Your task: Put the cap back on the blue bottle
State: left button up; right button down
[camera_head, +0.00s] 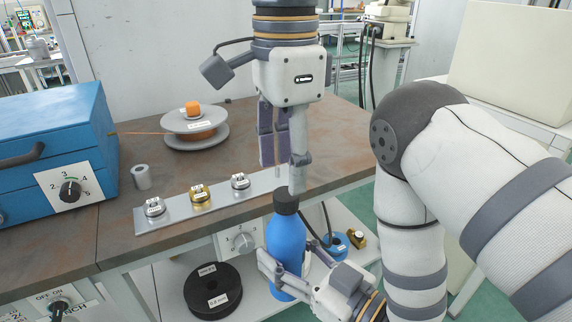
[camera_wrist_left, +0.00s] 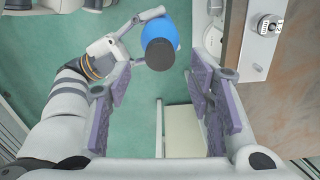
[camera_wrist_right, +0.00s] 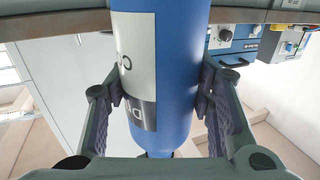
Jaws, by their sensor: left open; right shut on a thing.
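The blue bottle (camera_head: 286,243) stands upright in front of the table edge, held by my right gripper (camera_head: 291,262). The right wrist view shows both fingers against the sides of the bottle (camera_wrist_right: 178,60), which has a white and grey label. A black cap (camera_head: 286,200) sits on top of the bottle; whether it is fully seated cannot be told. My left gripper (camera_head: 283,168) is open and empty, pointing down just above the cap. In the left wrist view the cap (camera_wrist_left: 160,54) lies beyond the fingertips, roughly between them.
The brown table (camera_head: 100,235) carries a metal strip (camera_head: 221,201) with several knobs, a wire spool (camera_head: 194,130), a small grey cylinder (camera_head: 142,177) and a blue box (camera_head: 50,140). A black spool (camera_head: 213,288) lies on the shelf below. My right arm fills the right side.

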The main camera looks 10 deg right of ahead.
aim_at(286, 193)
pick_arm(q)
jog(key=shift+c, duration=0.4)
notch_tip(286, 193, up, 2)
jog(key=n, duration=0.4)
jog(key=shift+d+r, duration=0.1)
jog(key=shift+r, duration=0.15)
jog(key=shift+r+n, duration=0.5)
jog(key=shift+n, duration=0.3)
notch_tip(286, 193, down, 8)
jog(key=shift+f, duration=0.1)
